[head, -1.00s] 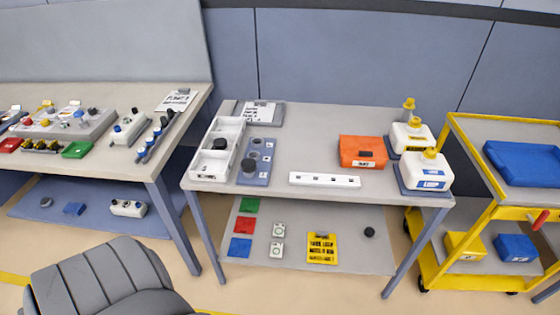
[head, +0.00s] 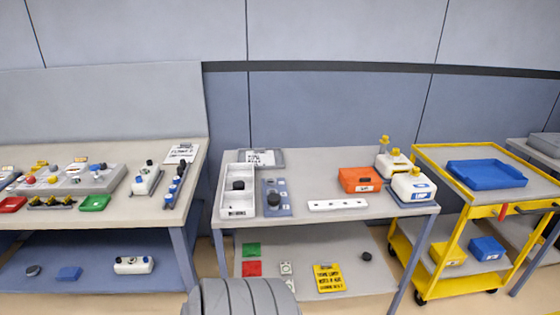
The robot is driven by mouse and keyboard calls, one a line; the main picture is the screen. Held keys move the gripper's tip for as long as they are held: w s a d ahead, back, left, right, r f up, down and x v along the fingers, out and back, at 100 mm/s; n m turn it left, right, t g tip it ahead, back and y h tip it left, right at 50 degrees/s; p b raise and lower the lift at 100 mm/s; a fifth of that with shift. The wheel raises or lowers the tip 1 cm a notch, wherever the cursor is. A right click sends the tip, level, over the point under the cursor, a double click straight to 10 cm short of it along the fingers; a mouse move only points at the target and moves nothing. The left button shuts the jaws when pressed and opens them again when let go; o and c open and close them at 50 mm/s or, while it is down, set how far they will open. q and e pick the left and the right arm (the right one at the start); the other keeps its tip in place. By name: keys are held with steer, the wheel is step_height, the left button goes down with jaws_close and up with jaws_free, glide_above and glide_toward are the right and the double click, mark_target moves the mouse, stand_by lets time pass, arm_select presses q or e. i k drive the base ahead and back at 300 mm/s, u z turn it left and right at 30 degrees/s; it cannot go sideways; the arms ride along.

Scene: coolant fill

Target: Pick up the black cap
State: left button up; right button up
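Several black round pieces could be the black cap, and I cannot tell which is meant. One black piece (head: 238,185) sits inside the white tray (head: 227,199) at the left of the middle table. Another black piece (head: 273,199) sits on the blue-grey plate (head: 283,210) beside that tray. A third black piece (head: 366,256) lies on the lower shelf of the same table. Neither of my grippers shows in the head view.
The middle table (head: 320,165) also bears an orange box (head: 360,179), white-and-yellow jugs (head: 412,186) and a white strip (head: 337,204). A yellow cart (head: 428,258) stands at right, a crowded bench (head: 120,220) at left. A grey ribbed chair-like shape (head: 242,298) rises in front.

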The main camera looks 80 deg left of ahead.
mark_target(274, 198)
steer(key=u, duration=0.2)
steer(key=i, duration=1.4)
steer(key=u, duration=0.85)
steer(key=i, duration=0.95)
steer(key=u, duration=1.5)
steer(key=i, duration=0.7)
steer(key=u, duration=0.7)
